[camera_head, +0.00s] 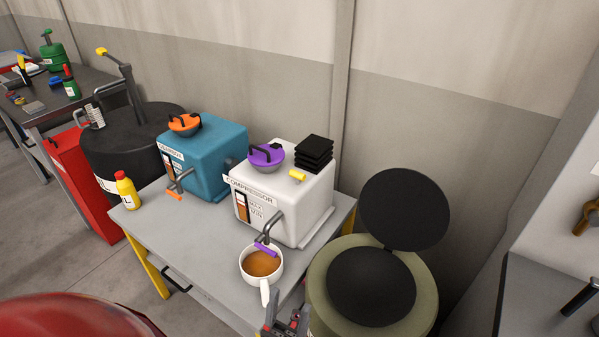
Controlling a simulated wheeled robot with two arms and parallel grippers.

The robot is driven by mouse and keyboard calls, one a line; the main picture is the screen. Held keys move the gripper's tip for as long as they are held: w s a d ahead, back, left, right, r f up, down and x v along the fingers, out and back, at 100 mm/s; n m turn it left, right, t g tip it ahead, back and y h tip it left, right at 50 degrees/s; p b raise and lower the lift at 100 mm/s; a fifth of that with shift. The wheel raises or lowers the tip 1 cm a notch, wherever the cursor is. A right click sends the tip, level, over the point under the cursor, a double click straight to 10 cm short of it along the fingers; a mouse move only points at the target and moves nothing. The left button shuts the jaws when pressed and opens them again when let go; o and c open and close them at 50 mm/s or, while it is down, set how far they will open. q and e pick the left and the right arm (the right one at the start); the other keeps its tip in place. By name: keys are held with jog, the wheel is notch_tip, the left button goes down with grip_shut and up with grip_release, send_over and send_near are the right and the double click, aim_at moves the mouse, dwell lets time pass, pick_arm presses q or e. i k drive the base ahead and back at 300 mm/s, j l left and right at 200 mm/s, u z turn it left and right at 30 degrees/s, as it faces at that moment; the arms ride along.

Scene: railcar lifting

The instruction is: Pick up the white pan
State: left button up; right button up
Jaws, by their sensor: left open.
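The white pan (245,265) stands upright on the grey table near its front right edge, under the purple-handled tap of the white compressor box. It holds brown liquid. Its white handle (265,291) points toward the bottom of the view. My left gripper (286,318) shows at the bottom edge, just right of and below the pan handle. It is open, and I see no contact with the handle. Part of it is cut off by the frame. My right gripper is not in the view.
The white compressor (286,222) and a blue box (214,160) stand on the table (185,232). A yellow bottle (127,190) is at its left. An olive drum (325,262) with a raised black lid (404,209) stands close on the right. The table's front left is clear.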

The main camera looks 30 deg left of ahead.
aim_at(257, 268)
jog(key=u, duration=1.1)
